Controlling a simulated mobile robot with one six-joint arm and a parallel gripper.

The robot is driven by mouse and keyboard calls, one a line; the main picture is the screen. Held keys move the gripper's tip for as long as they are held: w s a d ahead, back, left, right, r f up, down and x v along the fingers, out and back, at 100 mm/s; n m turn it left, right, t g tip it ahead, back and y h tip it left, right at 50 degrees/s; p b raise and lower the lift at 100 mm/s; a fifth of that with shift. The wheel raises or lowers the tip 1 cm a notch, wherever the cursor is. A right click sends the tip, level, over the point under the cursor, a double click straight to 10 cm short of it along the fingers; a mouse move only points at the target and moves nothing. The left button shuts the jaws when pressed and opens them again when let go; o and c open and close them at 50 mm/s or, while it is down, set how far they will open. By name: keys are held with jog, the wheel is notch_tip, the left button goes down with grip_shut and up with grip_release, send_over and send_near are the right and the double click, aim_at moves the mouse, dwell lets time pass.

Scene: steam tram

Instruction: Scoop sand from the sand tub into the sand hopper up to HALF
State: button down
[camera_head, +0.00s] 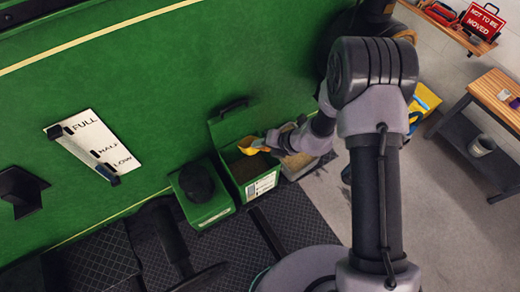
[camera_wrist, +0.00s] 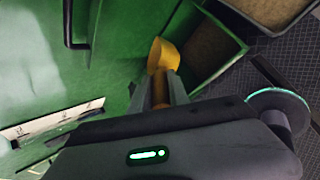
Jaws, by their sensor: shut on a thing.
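My gripper (camera_head: 276,138) is shut on the handle of a yellow scoop (camera_head: 254,147). The scoop also shows in the wrist view (camera_wrist: 163,55), beyond my gripper (camera_wrist: 160,92). The scoop is over or close above an open green box (camera_head: 266,188) with brown sand inside and a white label on its front, seemingly the sand hopper. I cannot tell how tilted the scoop is or whether it holds sand. A grey tub of sand (camera_head: 305,169), seemingly the sand tub, stands right of the box, partly behind my arm. The label's marks are too small to read.
A green box with a black top (camera_head: 208,212) stands left of the open box. A white FULL, HALF, LOW plate (camera_head: 92,140) is on the green wall. A wooden bench (camera_head: 492,95) stands at the right, with a bucket (camera_head: 481,146) below. Grey floor lies between.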

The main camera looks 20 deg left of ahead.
jog(key=d+b, duration=0.1)
jog(key=b, duration=0.1)
jog(key=d+t+y+b, duration=0.1)
jog(key=b, duration=0.1)
jog(key=shift+s+f+y, duration=0.1)
jog(key=shift+s+y, duration=0.15)
jog(key=shift+y, duration=0.05)
jog(key=y+b, duration=0.1)
jog(key=b, duration=0.2)
jog(key=shift+s+d, duration=0.1)
jog(key=shift+s, duration=0.1)
jog(key=shift+s+d+r+n+t+y+b, duration=0.3)
jog(key=shift+y+b, duration=0.35)
jog(key=shift+b, duration=1.15)
jog(key=shift+s+d+r+m+t+y+b, duration=0.1)
jog(key=shift+d+r+t+y+b, duration=0.45)
jog(key=shift+b, duration=1.3)
jog(key=shift+s+d+r+n+t+y+b, duration=0.15)
jog(key=shift+y+b, duration=0.65)
jog(key=shift+b, duration=1)
jog(key=shift+f, duration=0.1)
